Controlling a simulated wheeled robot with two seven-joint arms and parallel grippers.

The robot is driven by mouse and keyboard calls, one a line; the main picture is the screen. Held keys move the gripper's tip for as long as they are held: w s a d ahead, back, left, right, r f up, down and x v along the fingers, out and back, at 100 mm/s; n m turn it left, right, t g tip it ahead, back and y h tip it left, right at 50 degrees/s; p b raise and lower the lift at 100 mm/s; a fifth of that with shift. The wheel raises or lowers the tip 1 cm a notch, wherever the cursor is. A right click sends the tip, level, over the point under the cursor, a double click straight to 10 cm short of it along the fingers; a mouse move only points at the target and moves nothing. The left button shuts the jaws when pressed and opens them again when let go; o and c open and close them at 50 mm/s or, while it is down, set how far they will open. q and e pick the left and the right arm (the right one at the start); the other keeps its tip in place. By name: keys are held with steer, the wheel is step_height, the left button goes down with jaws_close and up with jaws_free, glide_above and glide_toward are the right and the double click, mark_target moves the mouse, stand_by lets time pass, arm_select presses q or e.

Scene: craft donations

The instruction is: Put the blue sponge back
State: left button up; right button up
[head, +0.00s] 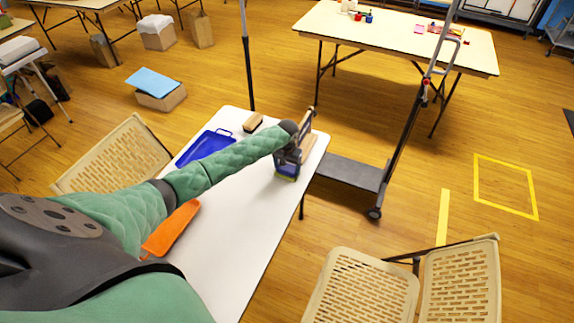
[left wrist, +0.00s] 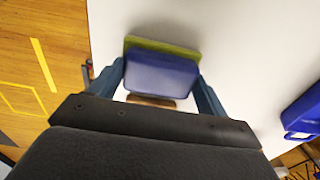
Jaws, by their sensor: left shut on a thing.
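The blue sponge (head: 286,171) has a yellow-green layer on one face. It is in my left gripper (head: 287,160), over the far right part of the white table (head: 234,214). In the left wrist view the sponge (left wrist: 160,76) sits between the two fingers of my left gripper (left wrist: 160,84), which are shut on its sides. I cannot tell whether the sponge touches the table. A light wooden thing (head: 308,146) stands just beyond the gripper, partly hidden by it. My right gripper is not in view.
A blue tray-like thing (head: 204,146) and a brown block or brush (head: 253,122) lie left of the gripper. An orange tray (head: 171,228) lies nearer, partly behind my arm. A grey cart (head: 350,172) stands right of the table. The table's near right part is clear.

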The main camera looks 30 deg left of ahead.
mark_target(287, 167)
arm_select(q)
steer(key=shift+f, duration=0.15)
steer(key=o, duration=1.1)
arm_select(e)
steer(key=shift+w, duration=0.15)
arm_select(q)
steer(key=shift+r, duration=0.55)
step_height(287, 167, up, 11)
steer(key=b, duration=0.4)
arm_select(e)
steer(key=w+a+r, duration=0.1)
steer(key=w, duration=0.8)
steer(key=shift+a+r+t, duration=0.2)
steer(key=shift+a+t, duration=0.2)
arm_select(q)
steer(key=shift+r, duration=0.1)
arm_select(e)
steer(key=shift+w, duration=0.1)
